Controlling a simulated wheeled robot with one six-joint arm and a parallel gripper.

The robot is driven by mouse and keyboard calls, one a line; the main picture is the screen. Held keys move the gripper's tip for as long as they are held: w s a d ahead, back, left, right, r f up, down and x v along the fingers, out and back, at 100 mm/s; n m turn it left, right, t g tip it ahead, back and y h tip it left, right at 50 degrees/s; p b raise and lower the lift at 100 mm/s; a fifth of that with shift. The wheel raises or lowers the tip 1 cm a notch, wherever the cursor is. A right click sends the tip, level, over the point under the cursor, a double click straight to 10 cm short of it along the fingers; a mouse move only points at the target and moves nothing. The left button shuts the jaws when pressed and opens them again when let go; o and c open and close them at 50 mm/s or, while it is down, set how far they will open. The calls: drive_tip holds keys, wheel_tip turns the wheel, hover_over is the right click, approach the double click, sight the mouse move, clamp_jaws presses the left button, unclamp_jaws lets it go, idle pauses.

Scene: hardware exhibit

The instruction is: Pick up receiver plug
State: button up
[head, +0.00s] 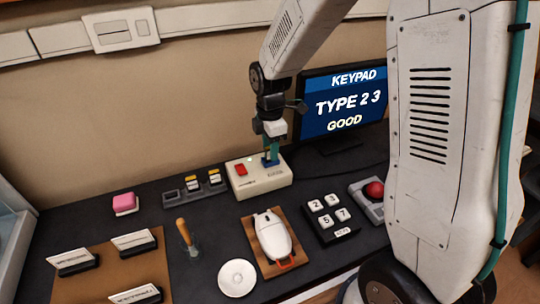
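My gripper (270,150) points down over the right part of a white box (262,182) with a red button. A small blue piece (270,162) shows at the fingertips, right at the box top; it may be the receiver plug, but it is too small to be sure. Teal finger parts sit just above it. I cannot tell whether the fingers are closed on the blue piece or only around it.
A white mouse (272,236) lies on a wooden board. A keypad (328,217), a red ball device (373,190), a round white dish (237,278), a wooden-handled tool (186,236) and a pink block (124,202) stand around. A monitor (345,105) is behind, reading "KEYPAD TYPE 2 3 GOOD".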

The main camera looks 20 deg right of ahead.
drive_tip(key=shift+f, duration=0.65)
clamp_jaws()
drive_tip(key=shift+r, duration=0.15)
